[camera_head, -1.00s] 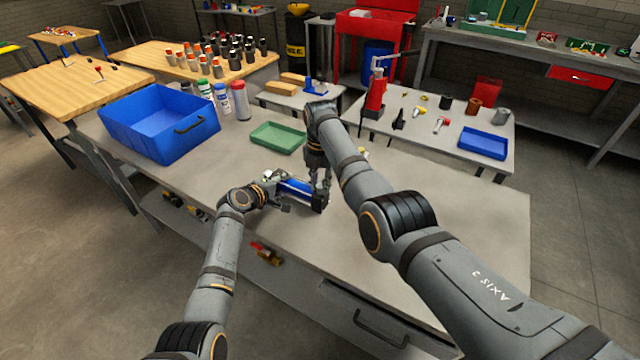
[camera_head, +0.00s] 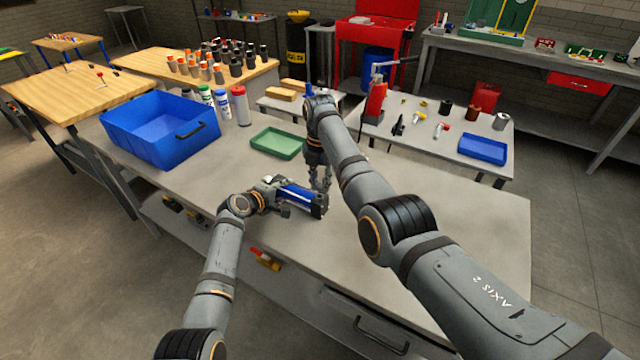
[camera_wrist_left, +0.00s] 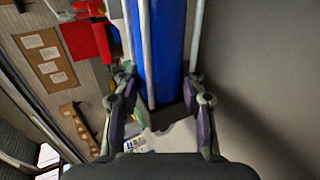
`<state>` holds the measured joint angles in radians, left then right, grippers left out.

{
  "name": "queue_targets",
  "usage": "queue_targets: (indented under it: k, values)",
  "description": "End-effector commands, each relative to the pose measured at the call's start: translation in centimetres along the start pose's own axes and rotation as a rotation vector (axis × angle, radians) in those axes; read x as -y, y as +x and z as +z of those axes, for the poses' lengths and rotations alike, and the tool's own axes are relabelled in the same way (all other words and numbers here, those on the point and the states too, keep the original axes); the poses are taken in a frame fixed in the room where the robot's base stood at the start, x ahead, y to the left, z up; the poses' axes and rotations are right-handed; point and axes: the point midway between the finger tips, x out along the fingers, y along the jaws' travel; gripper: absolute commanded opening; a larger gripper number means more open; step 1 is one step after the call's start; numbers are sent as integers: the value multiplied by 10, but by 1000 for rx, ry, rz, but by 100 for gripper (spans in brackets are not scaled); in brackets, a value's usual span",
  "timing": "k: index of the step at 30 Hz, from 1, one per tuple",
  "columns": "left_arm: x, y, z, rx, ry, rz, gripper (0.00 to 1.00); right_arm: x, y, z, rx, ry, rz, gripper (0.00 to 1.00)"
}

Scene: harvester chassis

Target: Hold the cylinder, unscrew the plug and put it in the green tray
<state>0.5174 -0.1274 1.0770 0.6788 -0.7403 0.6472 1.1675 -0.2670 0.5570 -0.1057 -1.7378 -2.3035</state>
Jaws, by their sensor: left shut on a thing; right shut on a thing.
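The blue cylinder (camera_head: 297,194) with metal rods and dark end blocks lies roughly level above the grey table. My left gripper (camera_head: 278,198) is shut on its left end; the cylinder fills the gap between the fingers in the left wrist view (camera_wrist_left: 163,100). My right gripper (camera_head: 322,184) points down just behind and above the cylinder's right part. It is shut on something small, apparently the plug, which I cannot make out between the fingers. The green tray (camera_head: 277,143) lies on the table behind the cylinder, left of my right gripper, and looks empty.
A large blue bin (camera_head: 160,125) stands at the table's left, with several bottles (camera_head: 222,103) beside it. The table (camera_head: 440,220) is clear to the right of my right arm. A lower table behind holds a blue tray (camera_head: 483,148) and small parts.

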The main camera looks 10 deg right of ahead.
Motion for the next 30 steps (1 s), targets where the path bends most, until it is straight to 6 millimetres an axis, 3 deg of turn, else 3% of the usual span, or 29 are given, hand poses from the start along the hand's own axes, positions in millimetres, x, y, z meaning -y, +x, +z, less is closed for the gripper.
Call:
queue_targets:
  k: [6,13,14,18,19,30]
  values:
    - [-2,0,1,2,-4,4,0,-1,-31,0,3,0,2,0]
    - [-3,0,1,2,-4,5,0,0,-35,0,1,0,1,0]
    - [-3,0,1,2,-4,5,45,0,-35,0,1,0,1,0]
    - [-2,0,1,2,-3,4,64,0,-34,0,1,0,1,0]
    - [-2,0,1,2,-3,3,67,0,-34,0,1,0,1,0]
    - [0,-2,0,1,-1,1,67,0,-34,0,1,0,1,0]
